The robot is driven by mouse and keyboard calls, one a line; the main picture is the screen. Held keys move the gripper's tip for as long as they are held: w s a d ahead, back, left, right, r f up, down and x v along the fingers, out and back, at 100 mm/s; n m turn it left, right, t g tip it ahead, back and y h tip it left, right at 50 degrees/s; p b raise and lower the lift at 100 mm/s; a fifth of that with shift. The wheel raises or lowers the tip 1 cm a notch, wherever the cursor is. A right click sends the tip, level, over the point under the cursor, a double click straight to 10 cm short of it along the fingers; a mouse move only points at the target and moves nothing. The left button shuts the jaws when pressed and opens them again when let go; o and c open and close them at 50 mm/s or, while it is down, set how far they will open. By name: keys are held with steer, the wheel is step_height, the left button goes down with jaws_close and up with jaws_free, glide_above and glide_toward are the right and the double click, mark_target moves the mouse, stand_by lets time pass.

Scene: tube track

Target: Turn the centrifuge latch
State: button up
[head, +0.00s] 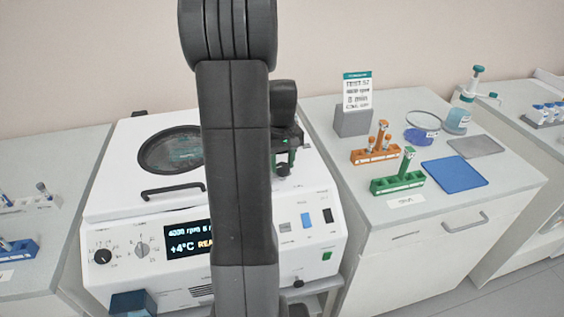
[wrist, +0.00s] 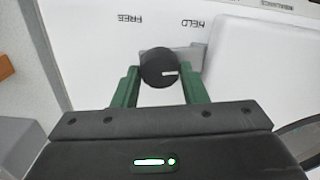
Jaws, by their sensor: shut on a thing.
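The centrifuge (head: 110,205) is a white box with its lid down. In the head view my gripper (head: 285,158) is over the right side of the centrifuge top, and my arm hides part of the lid and front.
A lid handle (head: 172,192) and a lit display (head: 188,240) are on the centrifuge. On the right bench stand an orange rack (head: 375,156), a green rack (head: 398,184), a blue mat (head: 455,175) and a sign (head: 357,92). A left bench (head: 50,165) holds more tubes.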

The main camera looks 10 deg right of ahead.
mark_target(282, 165)
steer(key=shift+m, duration=0.9)
steer(key=o, duration=1)
step_height(282, 165, up, 14)
steer(key=shift+f+b, duration=0.1)
steer(key=shift+b, duration=0.2)
steer(key=shift+o, duration=0.4)
